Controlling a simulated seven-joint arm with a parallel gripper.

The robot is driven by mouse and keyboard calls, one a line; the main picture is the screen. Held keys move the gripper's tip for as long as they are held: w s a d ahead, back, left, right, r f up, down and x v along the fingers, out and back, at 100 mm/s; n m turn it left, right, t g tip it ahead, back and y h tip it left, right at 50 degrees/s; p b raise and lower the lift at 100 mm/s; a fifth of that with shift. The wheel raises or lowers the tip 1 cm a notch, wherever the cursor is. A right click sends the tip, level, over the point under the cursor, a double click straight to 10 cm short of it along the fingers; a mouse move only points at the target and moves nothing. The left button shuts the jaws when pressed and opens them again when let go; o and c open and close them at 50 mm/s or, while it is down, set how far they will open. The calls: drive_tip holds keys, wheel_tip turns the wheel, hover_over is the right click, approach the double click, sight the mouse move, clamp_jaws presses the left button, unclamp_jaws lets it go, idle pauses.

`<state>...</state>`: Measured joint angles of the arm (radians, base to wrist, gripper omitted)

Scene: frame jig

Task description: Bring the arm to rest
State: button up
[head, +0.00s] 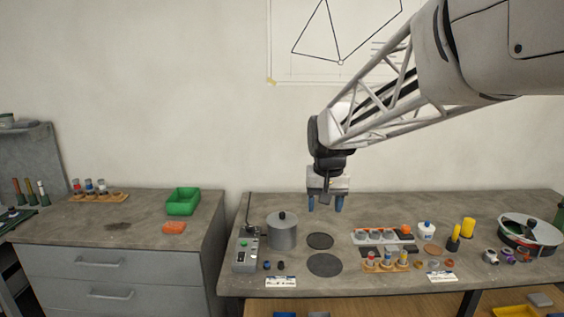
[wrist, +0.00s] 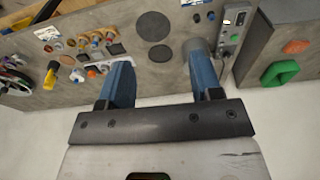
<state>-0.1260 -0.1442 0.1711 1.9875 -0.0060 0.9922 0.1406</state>
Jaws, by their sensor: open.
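My gripper (head: 325,203) hangs from my arm above the back of the right-hand worktop, pointing down, with nothing between its fingers. In the wrist view its two blue fingers (wrist: 160,82) stand apart, so it is open. In the head view it is above and behind the dark round discs and touches nothing. The worktop (head: 360,284) lies below it with its objects standing on it.
Near the gripper stand a grey lidded pot (head: 282,232), a control box (head: 246,250) with an upright rod, and a tray of round pieces (head: 384,237). A pan (head: 530,234) stands far right. A green bin (head: 183,201) sits on the left cabinet, beyond a gap.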

drive_tip(key=s+d+f, duration=0.2)
drive_tip(key=s, duration=0.8)
drive_tip(key=s+d+f, duration=0.1)
drive_tip(key=s+d, duration=0.2)
drive_tip(key=s, duration=0.8)
drive_tip(key=s+d+f+t, duration=0.1)
drive_tip(key=s+d+f, duration=0.1)
drive_tip(key=s, duration=0.8)
drive_tip(key=shift+s+d+f, duration=0.35)
drive_tip(key=shift+s+d, duration=0.05)
drive_tip(key=shift+d, duration=0.15)
